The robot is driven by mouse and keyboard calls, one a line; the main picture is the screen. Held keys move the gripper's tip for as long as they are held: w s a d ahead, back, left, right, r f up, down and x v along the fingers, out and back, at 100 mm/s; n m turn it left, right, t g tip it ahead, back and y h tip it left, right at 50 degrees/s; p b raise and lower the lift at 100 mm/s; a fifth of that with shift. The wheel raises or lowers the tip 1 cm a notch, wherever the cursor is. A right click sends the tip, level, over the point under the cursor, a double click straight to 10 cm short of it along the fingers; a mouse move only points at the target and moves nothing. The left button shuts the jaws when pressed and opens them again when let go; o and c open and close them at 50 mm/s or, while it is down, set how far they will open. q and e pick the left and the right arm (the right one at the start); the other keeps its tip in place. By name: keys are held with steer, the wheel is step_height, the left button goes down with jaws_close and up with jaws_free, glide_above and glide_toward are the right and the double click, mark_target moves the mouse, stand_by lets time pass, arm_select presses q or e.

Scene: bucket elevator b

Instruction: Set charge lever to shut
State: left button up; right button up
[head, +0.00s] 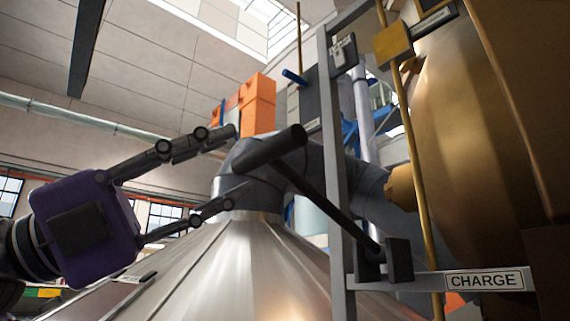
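The charge lever (322,203) is a black bar with a thick cylindrical cross-handle (268,149). It slants up and left from a black pivot block (398,261) beside the white CHARGE label (484,280).
A large brass vessel (480,140) fills the right side. A metal cone (235,265) lies below, and an orange box (258,103) is behind the handle.

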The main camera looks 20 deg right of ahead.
mark_target(269, 149)
steer(key=shift+s+d+r+y, duration=0.2)
steer(key=shift+s+d, duration=0.1)
steer(key=shift+s, duration=0.3)
steer(key=shift+s+d+r+y, duration=0.15)
steer(key=shift+s+d, duration=0.15)
steer(key=shift+s, duration=0.3)
steer(key=x, duration=0.3)
steer(key=p+x, duration=0.1)
steer(key=x, duration=0.1)
steer(key=shift+w+d, duration=0.2)
steer(key=shift+w, duration=0.15)
steer(key=shift+s+d+r, duration=0.1)
steer(key=shift+d+r, duration=0.05)
steer(key=shift+d, duration=0.2)
steer(key=shift+c, duration=0.2)
jaws_close()
